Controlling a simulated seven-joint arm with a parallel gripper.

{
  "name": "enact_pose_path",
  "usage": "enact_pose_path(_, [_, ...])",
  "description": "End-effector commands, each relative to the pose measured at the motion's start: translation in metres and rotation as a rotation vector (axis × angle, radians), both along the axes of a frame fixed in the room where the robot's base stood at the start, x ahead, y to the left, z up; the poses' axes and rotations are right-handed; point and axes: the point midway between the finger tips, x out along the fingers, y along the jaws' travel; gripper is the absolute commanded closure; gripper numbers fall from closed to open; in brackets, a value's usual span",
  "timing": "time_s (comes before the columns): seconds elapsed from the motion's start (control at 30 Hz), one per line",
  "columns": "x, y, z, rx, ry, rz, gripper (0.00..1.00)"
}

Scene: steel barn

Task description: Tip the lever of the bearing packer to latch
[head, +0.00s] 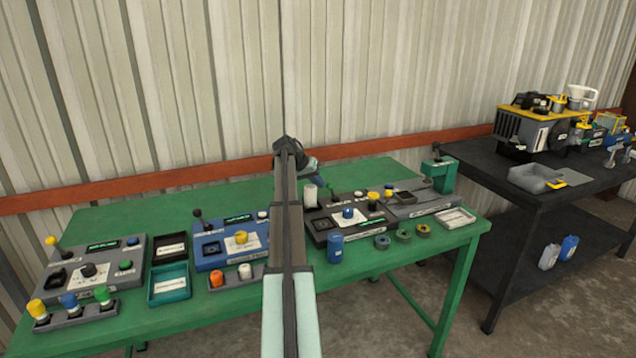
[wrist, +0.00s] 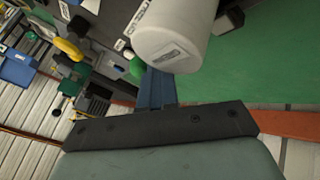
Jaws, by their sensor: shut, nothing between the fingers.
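Three control units stand on the green table: a grey one (head: 130,275) at left with a yellow-knobbed lever (head: 51,242), a blue one (head: 212,258) with a black-knobbed lever (head: 198,214), and a dark one (head: 322,226) right of my arm. Their labels are too small to read, so I cannot tell which is the bearing packer. My gripper (head: 314,180) is behind the dark unit, largely hidden by my arm. In the wrist view its blue fingers (wrist: 156,90) are shut and empty, next to a white cylinder (wrist: 174,32). I see no lever between them.
The white cylinder also shows in the head view (head: 310,193), close to my gripper. A blue can (head: 336,249) and several round parts lie along the front edge. A green press-like stand (head: 440,172) is at right. Green table top (head: 110,218) is clear at back left.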

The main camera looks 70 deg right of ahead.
Motion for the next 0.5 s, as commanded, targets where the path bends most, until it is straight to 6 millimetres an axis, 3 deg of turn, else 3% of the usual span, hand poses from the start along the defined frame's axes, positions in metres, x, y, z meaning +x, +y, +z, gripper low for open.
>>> enact_pose_path(0.5, [-0.0063, -0.0071, 0.0063, 0.066, -0.065, -0.001, 1.0])
